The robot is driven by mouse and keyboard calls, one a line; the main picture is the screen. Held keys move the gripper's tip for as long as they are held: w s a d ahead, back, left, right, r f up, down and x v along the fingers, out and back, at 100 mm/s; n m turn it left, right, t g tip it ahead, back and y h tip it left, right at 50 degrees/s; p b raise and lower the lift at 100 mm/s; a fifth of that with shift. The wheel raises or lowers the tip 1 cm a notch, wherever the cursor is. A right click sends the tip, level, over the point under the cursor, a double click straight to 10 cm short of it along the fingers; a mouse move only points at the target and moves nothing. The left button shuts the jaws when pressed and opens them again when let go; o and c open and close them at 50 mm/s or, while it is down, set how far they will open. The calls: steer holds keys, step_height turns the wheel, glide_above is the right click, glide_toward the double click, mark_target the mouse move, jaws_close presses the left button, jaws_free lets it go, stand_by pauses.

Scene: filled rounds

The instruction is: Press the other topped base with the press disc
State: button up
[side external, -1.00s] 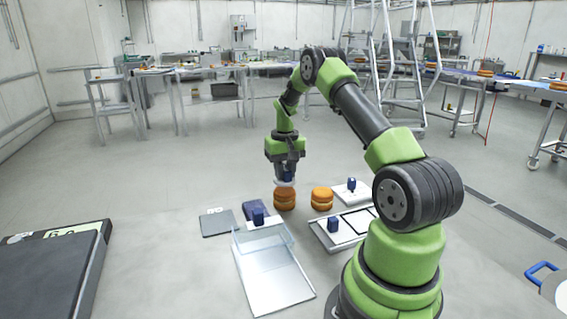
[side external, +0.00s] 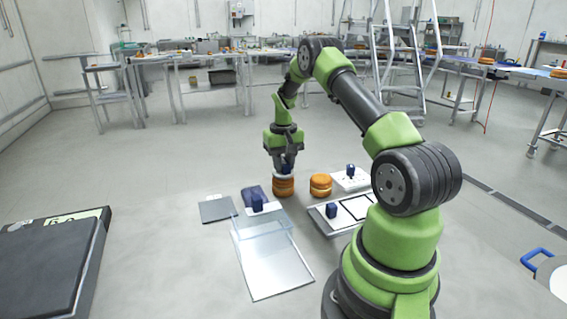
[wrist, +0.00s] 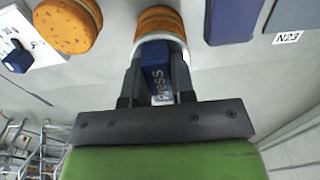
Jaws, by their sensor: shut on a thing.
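My gripper (side external: 285,164) is shut on the blue handle of the press disc (wrist: 157,68), which bears white "PRESS" lettering. The pale disc below the handle sits over a topped base (side external: 283,187), an orange-brown round stack. Disc and stack appear to touch in the side view. In the wrist view this stack (wrist: 158,20) shows just beyond the disc, partly hidden by it. A second topped base (side external: 320,185) stands close by to the right, apart from the gripper. It also shows at the wrist view's upper left (wrist: 66,26).
A white plate with a blue-handled tool (side external: 350,178) and a white tray with a blue block (side external: 331,211) lie to the right.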

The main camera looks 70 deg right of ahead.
steer(key=shift+f, duration=0.65)
stand_by(3.6)
steer(key=shift+r, duration=0.1)
steer(key=shift+r, duration=3)
steer(key=w+a+r+n, duration=0.2)
steer(key=a, duration=0.5)
steer(key=w+a+r+n, duration=0.2)
steer(key=a, duration=0.5)
steer(key=s+a+r+n, duration=0.1)
steer(key=s+a+n, duration=0.1)
steer(key=a, duration=0.5)
steer(key=s+a+r+n, duration=0.1)
steer(key=s+a+n, duration=0.2)
steer(key=a, duration=0.4)
steer(key=shift+s+a, duration=0.2)
steer(key=shift+a, duration=0.05)
